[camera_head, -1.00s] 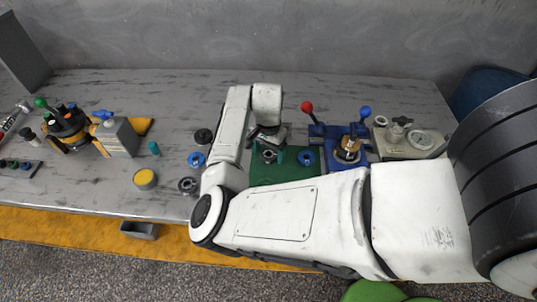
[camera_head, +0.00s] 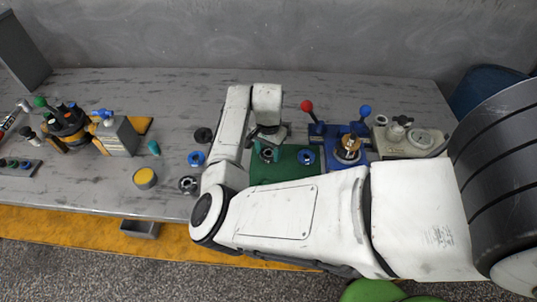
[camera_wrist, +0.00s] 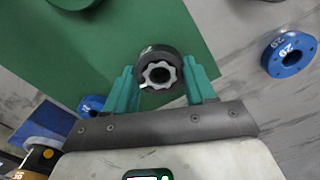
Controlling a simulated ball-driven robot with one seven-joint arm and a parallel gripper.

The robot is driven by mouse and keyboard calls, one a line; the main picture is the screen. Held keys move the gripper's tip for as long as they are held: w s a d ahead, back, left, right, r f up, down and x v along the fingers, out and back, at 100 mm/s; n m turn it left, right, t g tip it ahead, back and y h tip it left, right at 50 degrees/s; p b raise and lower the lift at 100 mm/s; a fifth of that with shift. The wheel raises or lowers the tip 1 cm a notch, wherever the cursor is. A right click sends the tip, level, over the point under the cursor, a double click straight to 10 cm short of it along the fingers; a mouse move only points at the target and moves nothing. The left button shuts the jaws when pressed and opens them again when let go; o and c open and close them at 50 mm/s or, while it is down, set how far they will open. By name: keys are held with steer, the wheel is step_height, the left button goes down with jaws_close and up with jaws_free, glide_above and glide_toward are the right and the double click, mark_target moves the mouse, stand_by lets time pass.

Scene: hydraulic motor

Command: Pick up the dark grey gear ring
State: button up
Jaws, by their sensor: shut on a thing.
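The dark grey gear ring (camera_wrist: 159,68) sits between the green fingers of my gripper (camera_wrist: 163,80) in the wrist view. It has a lighter toothed inner face around a round hole. The fingers are shut on its two sides. Behind it is the green mat (camera_wrist: 120,40). In the head view my gripper (camera_head: 266,153) points down over the green mat (camera_head: 285,176), and the ring is mostly hidden there by the fingers. I cannot tell whether the ring touches the mat.
A blue ring (camera_head: 306,157) lies on the mat at the right. Left of my arm lie a black ring (camera_head: 203,135), a blue ring (camera_head: 196,159) and another dark ring (camera_head: 188,185). A blue fixture (camera_head: 359,130) with levers stands right. The table behind the mat is clear.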

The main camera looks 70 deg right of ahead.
steer(key=shift+r, duration=0.1)
steer(key=shift+c, duration=0.2)
steer(key=shift+r, duration=0.55)
steer(key=s+a+r+b, duration=0.1)
steer(key=s+a+r, duration=0.6)
steer(key=s+r, duration=0.4)
steer(key=shift+s+r, duration=0.4)
steer(key=shift+s, duration=0.2)
steer(key=shift+r, duration=0.2)
steer(key=shift+r+p, duration=0.6)
steer(key=shift+p, duration=0.1)
